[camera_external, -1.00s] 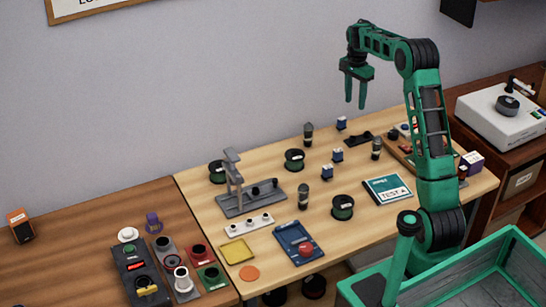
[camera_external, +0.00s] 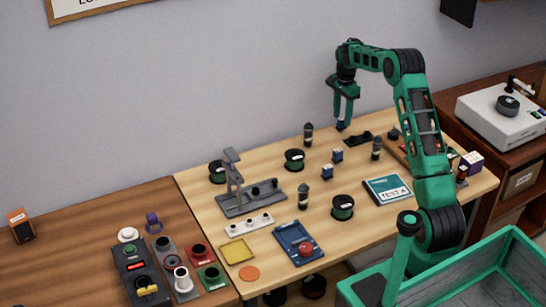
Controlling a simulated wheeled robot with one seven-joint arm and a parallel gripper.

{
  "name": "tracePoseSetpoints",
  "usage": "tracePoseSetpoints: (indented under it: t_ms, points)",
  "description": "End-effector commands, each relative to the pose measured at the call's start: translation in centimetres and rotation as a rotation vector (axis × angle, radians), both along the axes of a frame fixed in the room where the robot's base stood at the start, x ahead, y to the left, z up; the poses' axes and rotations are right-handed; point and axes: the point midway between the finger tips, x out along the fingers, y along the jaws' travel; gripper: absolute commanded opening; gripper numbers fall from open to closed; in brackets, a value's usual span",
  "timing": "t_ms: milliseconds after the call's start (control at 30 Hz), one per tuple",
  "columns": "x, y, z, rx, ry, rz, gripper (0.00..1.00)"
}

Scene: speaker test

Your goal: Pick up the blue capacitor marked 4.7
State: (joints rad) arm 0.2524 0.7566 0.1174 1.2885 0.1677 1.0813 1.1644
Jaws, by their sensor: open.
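Three small blue capacitors with pale tops are on the light wooden table (camera_external: 395,232). One blue capacitor (camera_external: 340,127) is at the back, partly hidden by my fingers. A second blue capacitor (camera_external: 337,156) and a third blue capacitor (camera_external: 327,173) stand nearer the middle. Their markings are too small to read, so I cannot tell which is 4.7. My green gripper (camera_external: 342,118) is open and points down, with its fingertips at the back capacitor. I cannot tell whether they touch it.
Dark cylinders stand close by, one left of my gripper (camera_external: 308,134) and one to its right (camera_external: 376,148). A black part (camera_external: 358,138) lies just right of the back capacitor. Black spools (camera_external: 294,160), a grey stand (camera_external: 250,200) and a teal "TEST A" booklet (camera_external: 387,190) are around.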

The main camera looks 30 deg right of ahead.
Motion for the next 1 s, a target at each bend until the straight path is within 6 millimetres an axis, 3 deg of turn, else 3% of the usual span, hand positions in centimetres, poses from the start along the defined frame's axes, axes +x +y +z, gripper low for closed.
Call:
tracePoseSetpoints:
  t_ms: [300, 567, 767, 1000]
  points:
    - [0.0, 0.1, -4.2, 0.000, 0.003, 0.001, 0.42]
    - [0.1, 0.1, -4.6, 0.000, 0.000, 0.001, 0.42]
    - [0.1, 0.1, -4.6, 0.000, 0.000, 0.001, 0.00]
    - [0.1, 0.1, -4.6, 0.000, 0.000, 0.001, 0.00]
